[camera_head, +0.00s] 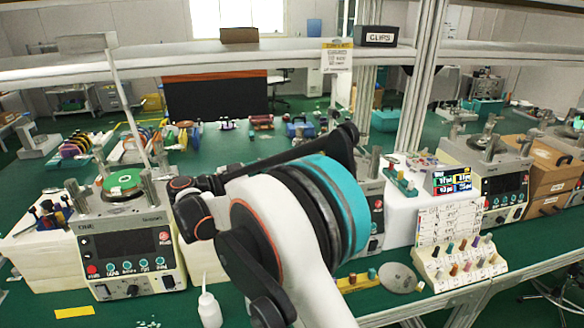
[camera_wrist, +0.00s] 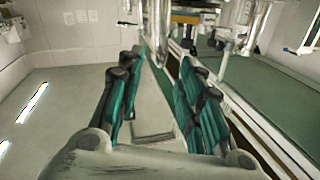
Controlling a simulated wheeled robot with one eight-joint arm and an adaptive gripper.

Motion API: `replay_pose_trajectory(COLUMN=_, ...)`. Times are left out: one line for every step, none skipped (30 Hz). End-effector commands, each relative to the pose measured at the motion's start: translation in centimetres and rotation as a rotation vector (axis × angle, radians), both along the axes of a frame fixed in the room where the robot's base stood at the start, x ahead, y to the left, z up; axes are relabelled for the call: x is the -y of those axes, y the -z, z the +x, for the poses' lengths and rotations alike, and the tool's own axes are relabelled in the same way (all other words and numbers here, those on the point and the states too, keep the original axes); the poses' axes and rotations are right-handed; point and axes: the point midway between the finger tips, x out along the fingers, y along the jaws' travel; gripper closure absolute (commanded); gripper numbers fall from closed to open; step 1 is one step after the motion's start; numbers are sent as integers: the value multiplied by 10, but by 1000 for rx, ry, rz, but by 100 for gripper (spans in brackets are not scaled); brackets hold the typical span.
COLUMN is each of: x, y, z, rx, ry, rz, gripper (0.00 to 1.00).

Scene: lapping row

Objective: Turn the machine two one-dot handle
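My gripper (camera_wrist: 160,68) is in the wrist view with its two teal-and-black fingers apart and nothing between them. Grey floor shows between and beyond the fingers. In the head view my arm fills the middle and I cannot make out the fingers. Three lapping machines stand in a row: a left one (camera_head: 128,245) with a green disc on top, a middle one (camera_head: 376,215) mostly hidden behind my arm, and a right one (camera_head: 502,187). Upright metal posts stand on their tops. No dot marks are readable, so I cannot tell which part is the one-dot handle.
A white squeeze bottle (camera_head: 209,310) stands before the left machine. A rack of coloured pegs (camera_head: 460,264) and a round grey disc (camera_head: 397,278) sit right of my arm. A white shelf beam (camera_head: 200,58) crosses above the bench. The wrist view shows open floor (camera_wrist: 60,95).

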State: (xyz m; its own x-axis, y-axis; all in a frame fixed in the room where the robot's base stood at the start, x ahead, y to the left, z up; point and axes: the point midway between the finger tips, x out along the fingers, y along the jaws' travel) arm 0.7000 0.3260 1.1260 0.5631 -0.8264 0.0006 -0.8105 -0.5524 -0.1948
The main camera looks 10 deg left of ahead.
Motion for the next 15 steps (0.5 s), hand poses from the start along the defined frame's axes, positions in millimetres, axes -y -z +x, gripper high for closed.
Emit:
replay_pose_trajectory(x=-10, y=0, z=-6, rx=0, ry=-3, rz=0, gripper=66)
replay_pose_trajectory(x=-15, y=0, z=-10, rx=0, ry=-2, rz=0, gripper=66)
replay_pose_trajectory(x=-21, y=0, z=-13, rx=0, ry=-2, rz=0, gripper=66)
replay_pose_trajectory(x=-25, y=0, z=-16, rx=0, ry=-2, rz=0, gripper=66)
replay_pose_trajectory(x=-29, y=0, z=-19, rx=0, ry=-2, rz=0, gripper=66)
replay_pose_trajectory(x=-33, y=0, z=-22, rx=0, ry=-1, rz=0, gripper=66)
replay_pose_trajectory(x=-36, y=0, z=-24, rx=0, ry=-1, rz=0, gripper=66)
replay_pose_trajectory(x=-39, y=0, z=-26, rx=0, ry=-1, rz=0, gripper=66)
replay_pose_trajectory(x=-42, y=0, z=-28, rx=0, ry=-1, rz=0, gripper=66)
replay_pose_trajectory(x=-43, y=0, z=-29, rx=0, ry=-1, rz=0, gripper=66)
replay_pose_trajectory(x=-45, y=0, z=-30, rx=0, ry=0, rz=0, gripper=66)
replay_pose_trajectory(x=-46, y=0, z=-31, rx=0, ry=0, rz=0, gripper=66)
replay_pose_trajectory(x=-47, y=0, z=-32, rx=0, ry=0, rz=0, gripper=66)
replay_pose_trajectory(x=-48, y=0, z=-32, rx=0, ry=0, rz=0, gripper=66)
replay_pose_trajectory(x=-48, y=0, z=-33, rx=0, ry=0, rz=0, gripper=66)
